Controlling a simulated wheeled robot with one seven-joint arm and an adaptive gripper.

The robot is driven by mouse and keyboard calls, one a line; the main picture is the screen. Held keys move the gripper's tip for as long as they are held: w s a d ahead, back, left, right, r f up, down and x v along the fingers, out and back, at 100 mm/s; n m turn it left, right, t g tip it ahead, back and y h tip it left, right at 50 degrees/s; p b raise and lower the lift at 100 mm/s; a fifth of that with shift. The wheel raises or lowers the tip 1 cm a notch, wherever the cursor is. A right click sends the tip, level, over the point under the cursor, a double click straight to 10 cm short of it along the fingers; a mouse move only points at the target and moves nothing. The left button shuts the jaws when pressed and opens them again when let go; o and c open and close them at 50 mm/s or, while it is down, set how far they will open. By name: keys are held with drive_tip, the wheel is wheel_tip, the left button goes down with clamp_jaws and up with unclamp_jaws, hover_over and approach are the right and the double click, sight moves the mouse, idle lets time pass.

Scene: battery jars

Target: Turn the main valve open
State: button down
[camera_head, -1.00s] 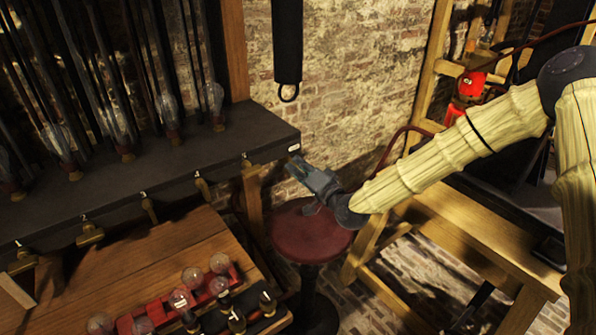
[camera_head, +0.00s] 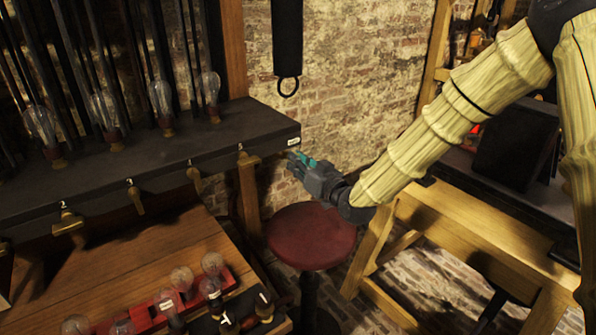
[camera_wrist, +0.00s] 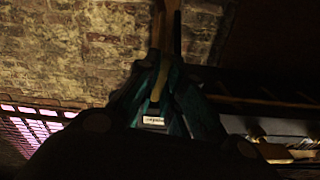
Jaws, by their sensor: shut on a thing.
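My gripper (camera_head: 299,161) is at the right end of the dark shelf (camera_head: 222,145), just below a small white label (camera_head: 294,141). In the wrist view my gripper (camera_wrist: 160,82) has its teal fingers closed around a narrow brass-coloured piece (camera_wrist: 156,88), which looks like the main valve's handle. The label (camera_wrist: 153,121) shows close to the fingers there, too small to read. The valve is mostly hidden by my gripper in the head view, so its turn angle cannot be told. Several other brass valves, such as one (camera_head: 195,178), hang along the shelf's front edge.
Glass bulb jars (camera_head: 161,98) stand on the shelf. A wooden table (camera_head: 150,258) below holds a red rack with bulbs (camera_head: 166,298). A round red stool (camera_head: 311,236) stands under my gripper. A wooden bench (camera_head: 470,232) is at the right.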

drive_tip(key=shift+f+n+b, duration=0.15)
drive_tip(key=shift+n+b, duration=0.45)
drive_tip(key=shift+n, duration=0.3)
drive_tip(key=c, duration=1.5)
unclamp_jaws()
drive_tip(key=shift+c, duration=0.2)
drive_tip(key=shift+s+d, duration=0.1)
drive_tip(key=v, duration=1.2)
